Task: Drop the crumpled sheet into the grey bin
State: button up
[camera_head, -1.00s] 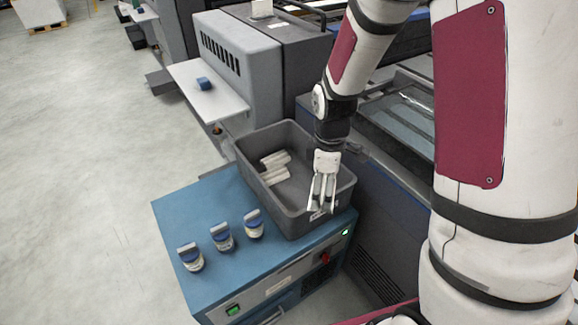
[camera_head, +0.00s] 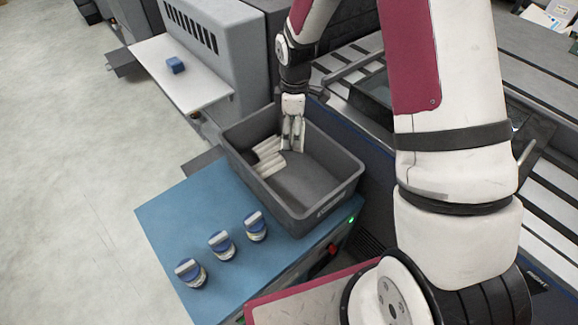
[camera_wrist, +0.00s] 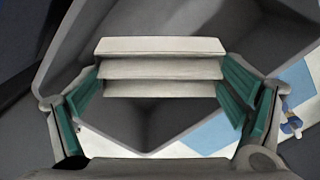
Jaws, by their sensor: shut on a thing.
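The grey bin (camera_head: 341,195) stands on the blue cabinet, open at the top. My gripper (camera_head: 293,147) points down into its mouth near the far side. In the wrist view, its green-padded fingers (camera_wrist: 160,92) are shut on the crumpled sheet (camera_wrist: 160,68), a pale stepped, folded shape spanning the gap. The bin's dark inside (camera_wrist: 140,120) shows behind it.
Three blue-and-white pots (camera_head: 221,244) stand in a row on the blue cabinet top (camera_head: 170,215), left of the bin. A printing machine (camera_head: 235,45) with a white shelf and a small blue block (camera_head: 176,65) is behind. Open floor lies at left.

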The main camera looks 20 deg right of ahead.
jog(key=shift+f+b, duration=1.1)
jog(key=shift+f, duration=1.25)
jog(key=o, duration=0.7)
jog(key=shift+r, duration=0.15)
notch_tip(320, 180, up, 12)
jog(key=shift+f, duration=0.1)
